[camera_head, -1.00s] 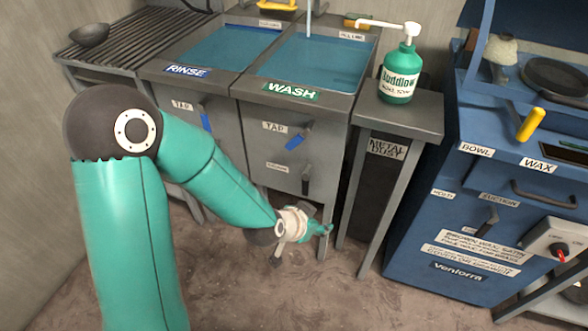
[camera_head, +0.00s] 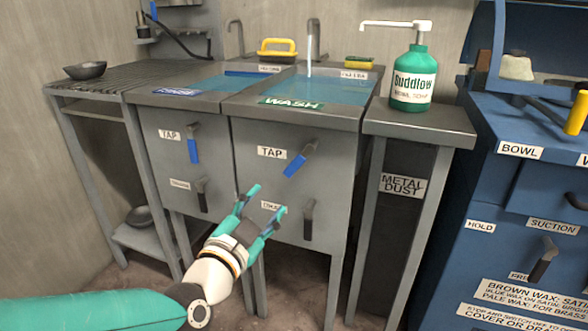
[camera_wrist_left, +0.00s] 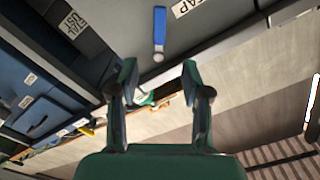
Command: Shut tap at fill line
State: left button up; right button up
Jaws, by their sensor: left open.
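The wash tap's blue lever (camera_head: 295,166) sits on the grey front panel beside its TAP label (camera_head: 271,152), slanting down to the left. Water (camera_head: 309,68) runs from the spout into the wash basin (camera_head: 345,92). A label (camera_head: 354,75), apparently the fill line, is at the basin's back right; the exact level against it is too small to tell. My left gripper (camera_head: 268,200) is open and empty, below and left of the lever, apart from it. A blue tap lever (camera_wrist_left: 159,30) also shows beyond its fingers in the left wrist view. My right gripper is not in view.
A rinse tap lever (camera_head: 193,150) hangs straight down at left. A dark lower lever (camera_head: 309,219) is right of my gripper. The soap bottle (camera_head: 411,75) stands on the side stand (camera_head: 420,120). A yellow-handled tool (camera_head: 277,48) sits behind the basins.

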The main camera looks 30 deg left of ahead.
pick_arm(q)
jog(key=p, duration=0.7)
send_near(294, 167)
jog(key=x, duration=1)
jog(key=shift+w+b, duration=0.25)
jog(key=shift+b, duration=0.05)
grip_shut()
